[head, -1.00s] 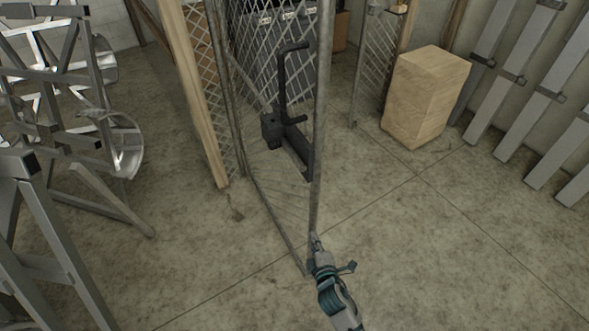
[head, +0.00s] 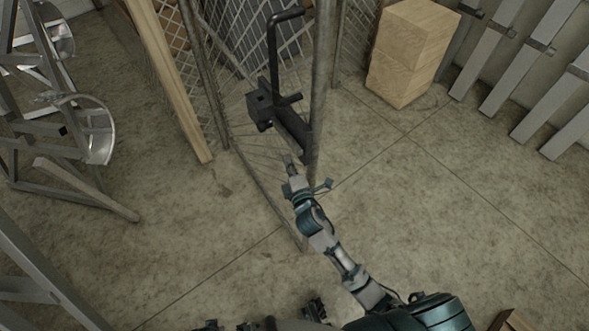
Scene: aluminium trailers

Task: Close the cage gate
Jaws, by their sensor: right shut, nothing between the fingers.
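The cage gate (head: 266,198) is a wire-mesh panel in a grey metal frame, standing swung out from the cage towards me. Its near upright post (head: 318,90) rises to the top of the head view. A black metal fitting with a tall bent handle (head: 273,50) is at the gate, beside this post. My right gripper (head: 290,162) is shut and empty, just below the fitting and left of the post's lower part. I cannot tell whether it touches the gate.
A wooden box (head: 412,55) stands on the floor right of the cage. Metal beams (head: 520,70) lean at the right wall. A wooden post (head: 175,85) stands left of the gate, and metal trailer frames (head: 50,130) fill the left side. The concrete floor at right is clear.

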